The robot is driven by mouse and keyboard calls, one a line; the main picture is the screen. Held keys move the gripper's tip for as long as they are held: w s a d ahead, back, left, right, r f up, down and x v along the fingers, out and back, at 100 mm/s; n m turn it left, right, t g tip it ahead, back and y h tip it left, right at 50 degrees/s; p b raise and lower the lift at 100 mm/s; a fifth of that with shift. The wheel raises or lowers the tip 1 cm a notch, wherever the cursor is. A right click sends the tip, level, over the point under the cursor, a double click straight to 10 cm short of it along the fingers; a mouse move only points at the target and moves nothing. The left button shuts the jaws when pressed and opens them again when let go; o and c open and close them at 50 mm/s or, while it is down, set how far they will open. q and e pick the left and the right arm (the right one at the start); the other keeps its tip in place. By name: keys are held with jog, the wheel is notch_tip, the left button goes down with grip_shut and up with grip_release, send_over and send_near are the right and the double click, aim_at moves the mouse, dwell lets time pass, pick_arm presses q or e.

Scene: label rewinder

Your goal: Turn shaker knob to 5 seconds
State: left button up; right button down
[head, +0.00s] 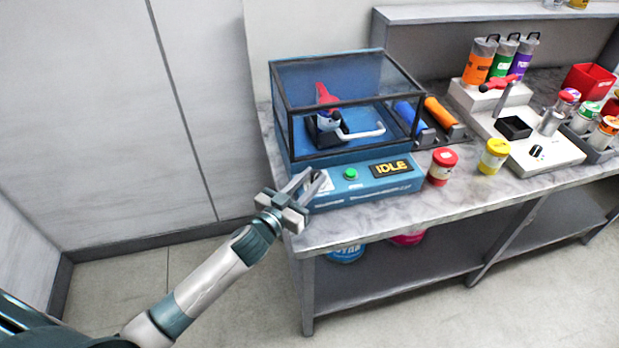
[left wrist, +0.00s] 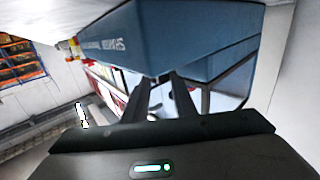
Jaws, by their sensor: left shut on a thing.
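The blue shaker (head: 390,186) stands at the left end of the bench, with a clear dark-framed cover over a red-topped item. Its front panel has a green button (head: 351,174) and a display (head: 391,168) reading IDLE. My left gripper (head: 314,182) is at the left part of this panel, in front of a pale dial plate (head: 327,184). Its fingers are closed around the knob there, which they hide; the knob's setting cannot be read. In the left wrist view the two fingers (left wrist: 162,92) reach to the panel beside the shaker's blue body (left wrist: 200,35). My right gripper is out of view.
A red-lidded jar (head: 441,168) and a yellow jar (head: 494,157) stand right of the shaker. Blue and orange rolls (head: 440,112) lie behind them. A white machine (head: 550,150) is further right. The floor left of the bench is clear.

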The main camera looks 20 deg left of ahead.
pick_arm(q)
jog(key=n+y, duration=0.1)
jog(key=y, duration=0.1)
jog(key=shift+d+n+y+b, duration=0.25)
jog(key=shift+n+y+b, duration=0.15)
jog(key=shift+d+n+t+y+b, duration=0.15)
jog(key=shift+n+t+y+b, duration=0.15)
jog(key=shift+n+y+b, duration=0.75)
jog(key=shift+y+p, duration=0.3)
jog(key=shift+y, duration=0.25)
jog(key=shift+r, duration=0.1)
jog(key=o, duration=0.8)
jog(key=shift+c, duration=0.2)
jog(key=shift+s, duration=0.1)
